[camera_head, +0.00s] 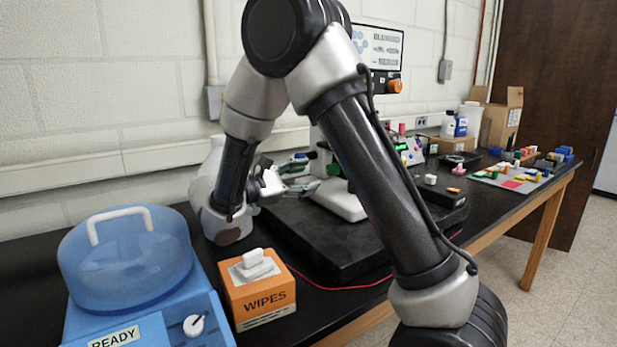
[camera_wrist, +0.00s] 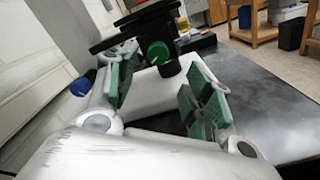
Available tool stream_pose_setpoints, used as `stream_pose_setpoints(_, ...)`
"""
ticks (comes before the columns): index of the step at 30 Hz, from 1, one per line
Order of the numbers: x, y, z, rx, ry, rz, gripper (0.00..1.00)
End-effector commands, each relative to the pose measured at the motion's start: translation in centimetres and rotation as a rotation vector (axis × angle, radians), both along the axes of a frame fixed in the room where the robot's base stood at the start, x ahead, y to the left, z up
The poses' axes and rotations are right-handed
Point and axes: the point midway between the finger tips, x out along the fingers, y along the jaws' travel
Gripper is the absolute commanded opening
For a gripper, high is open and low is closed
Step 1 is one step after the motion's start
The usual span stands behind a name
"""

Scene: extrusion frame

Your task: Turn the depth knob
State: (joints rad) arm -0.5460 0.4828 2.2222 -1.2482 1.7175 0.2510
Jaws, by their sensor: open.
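A round knob with a green face (camera_wrist: 159,54) and a dark rim is on the black and white microscope-like stand. In the wrist view it lies ahead, between the lines of my two green-padded fingers. My gripper (camera_wrist: 160,75) is open with nothing between its pads, and I see no contact with the knob. In the head view my gripper (camera_head: 308,172) points right at the stand (camera_head: 345,200), and the green knob (camera_head: 334,169) shows just beyond the fingertips. My arm hides much of the stand. No label marks the knob as the depth knob.
The stand rests on a thick black slab (camera_head: 330,245). An orange wipes box (camera_head: 262,300) and a blue lidded machine marked READY (camera_head: 130,270) are at the front left. A screen with an orange knob (camera_head: 394,86) is behind my arm. Colored blocks (camera_head: 520,170) fill the far right.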

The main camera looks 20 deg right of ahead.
Motion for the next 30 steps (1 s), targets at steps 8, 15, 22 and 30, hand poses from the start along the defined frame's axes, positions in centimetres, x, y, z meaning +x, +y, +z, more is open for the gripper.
stream_pose_setpoints(8, -0.1, 0.3, 0.2, -0.031, 0.164, 0.003, 0.51)
stream_pose_setpoints(15, -0.1, 0.1, 0.2, -0.099, 0.511, -0.001, 0.51)
stream_pose_setpoints(22, 0.4, -3.0, 0.2, -0.104, 0.539, -0.004, 0.51)
stream_pose_setpoints(30, 1.2, -6.7, 0.3, -0.104, 0.536, -0.002, 0.51)
